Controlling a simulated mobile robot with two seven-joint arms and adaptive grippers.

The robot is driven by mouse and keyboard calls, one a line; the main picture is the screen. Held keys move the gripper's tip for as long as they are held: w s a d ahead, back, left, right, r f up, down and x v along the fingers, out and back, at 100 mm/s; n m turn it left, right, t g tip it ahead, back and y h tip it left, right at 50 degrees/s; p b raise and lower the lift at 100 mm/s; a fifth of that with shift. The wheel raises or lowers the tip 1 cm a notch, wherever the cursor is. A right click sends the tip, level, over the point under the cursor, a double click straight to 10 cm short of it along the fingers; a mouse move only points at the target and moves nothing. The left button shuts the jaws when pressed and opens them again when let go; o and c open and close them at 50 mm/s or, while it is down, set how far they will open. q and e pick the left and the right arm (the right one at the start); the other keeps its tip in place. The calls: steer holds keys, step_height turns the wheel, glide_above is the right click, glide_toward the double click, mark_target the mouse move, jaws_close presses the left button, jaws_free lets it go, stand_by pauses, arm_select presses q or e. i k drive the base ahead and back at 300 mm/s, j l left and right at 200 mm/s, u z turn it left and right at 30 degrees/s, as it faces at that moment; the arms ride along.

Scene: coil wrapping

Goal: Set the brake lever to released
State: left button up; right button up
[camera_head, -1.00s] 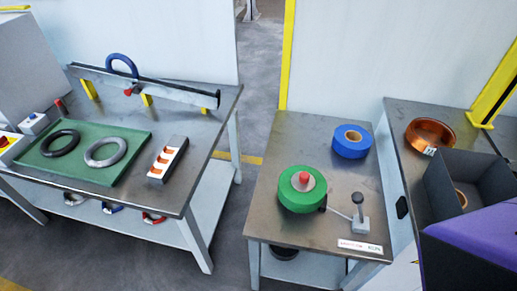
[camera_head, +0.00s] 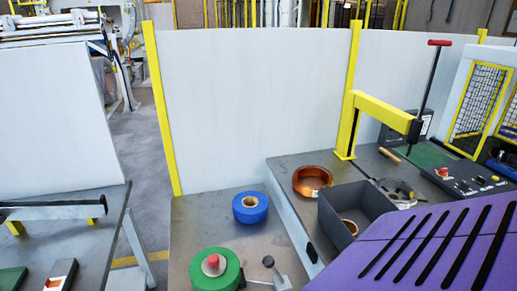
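The brake lever (camera_head: 268,263) has a dark ball knob and stands at the bottom edge of the head view, on the middle table, just right of the green roll. Its base is partly cut off by the frame edge, and I cannot read its setting or label. The green tape roll (camera_head: 214,269) with a red knob in its centre sits beside it. Neither of my grippers is in view. A purple slotted panel at the lower right looks like part of my own body.
A blue roll (camera_head: 250,208) lies behind the green one. On the right table (camera_head: 291,166) are a copper coil (camera_head: 312,181), a dark open box (camera_head: 352,208), a yellow post (camera_head: 351,125) with an arm, and a control panel (camera_head: 466,180). A floor gap separates the left table (camera_head: 92,244).

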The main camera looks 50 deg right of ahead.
mark_target(268, 261)
steer(key=z, duration=1.25)
